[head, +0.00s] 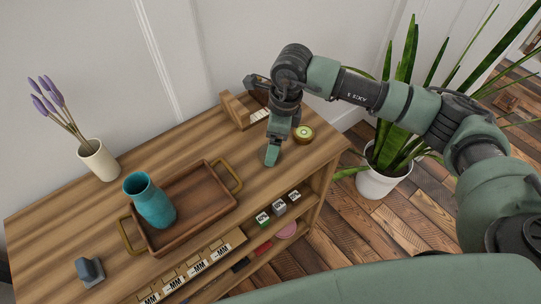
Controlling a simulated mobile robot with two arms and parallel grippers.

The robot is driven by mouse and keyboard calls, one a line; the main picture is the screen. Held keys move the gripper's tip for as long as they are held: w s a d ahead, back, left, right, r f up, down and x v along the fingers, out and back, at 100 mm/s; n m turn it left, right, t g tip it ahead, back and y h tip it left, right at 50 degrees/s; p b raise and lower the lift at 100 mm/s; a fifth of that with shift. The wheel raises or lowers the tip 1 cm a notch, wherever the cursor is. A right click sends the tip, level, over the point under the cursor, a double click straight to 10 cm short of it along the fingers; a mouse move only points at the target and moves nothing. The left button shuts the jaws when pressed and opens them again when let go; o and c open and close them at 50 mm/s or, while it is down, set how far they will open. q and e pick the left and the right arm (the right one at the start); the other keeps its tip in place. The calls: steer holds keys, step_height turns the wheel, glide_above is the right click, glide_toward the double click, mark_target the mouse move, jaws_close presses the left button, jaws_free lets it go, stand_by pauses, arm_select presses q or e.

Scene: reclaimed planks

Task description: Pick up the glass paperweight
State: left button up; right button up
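A small round object, green with a pale yellow centre (303,133), lies on the right end of the wooden cabinet top. It may be the glass paperweight, but I cannot tell for sure at this size. My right gripper (272,155) points down over the cabinet top, just left of and in front of the round object, apart from it. Its green fingertips overlap in this view, so the gap between them is hidden. My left gripper is not in view.
A wooden tray (192,232) with brass handles holds a teal vase (149,200). A cream vase (99,160) with lavender stands at the back left, a blue-grey object (90,271) at the front left. A wooden holder (236,110) stands behind my gripper. A potted plant (375,182) stands right.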

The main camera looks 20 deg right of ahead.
steer(key=f, duration=0.1)
steer(key=f+b, duration=0.1)
steer(key=f, duration=0.1)
steer(key=shift+a+f, duration=0.1)
steer(key=shift+a, duration=0.2)
steer(key=c, duration=1.7)
